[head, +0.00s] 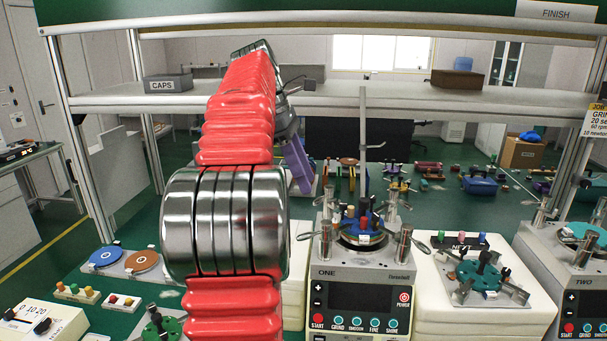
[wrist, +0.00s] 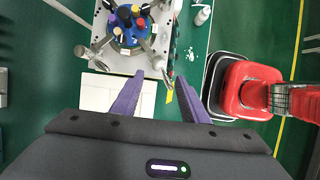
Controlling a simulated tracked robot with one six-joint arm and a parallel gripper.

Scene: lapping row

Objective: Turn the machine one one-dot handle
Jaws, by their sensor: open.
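Machine one (head: 360,278) stands at the centre of the head view, labelled ONE. On its top sit a round plate with blue and red pieces and several metal posts with lever handles. One handle (head: 307,236) sticks out at its left, another (head: 419,246) at its right. I cannot make out dots on them. My gripper (head: 303,186) hangs open with purple fingers, behind and left of the machine's top. In the wrist view its fingers (wrist: 158,80) are apart, below the machine's top (wrist: 112,54). A small metal lever (wrist: 166,76) appears between the fingertips, apparently untouched.
Machine two (head: 585,285) stands at the right. A NEXT stand (head: 480,285) with a teal fixture lies between them. Blue and orange discs (head: 105,258) lie at the left. A shelf (head: 420,101) crosses above the bench. Green floor is open right of the machine in the wrist view.

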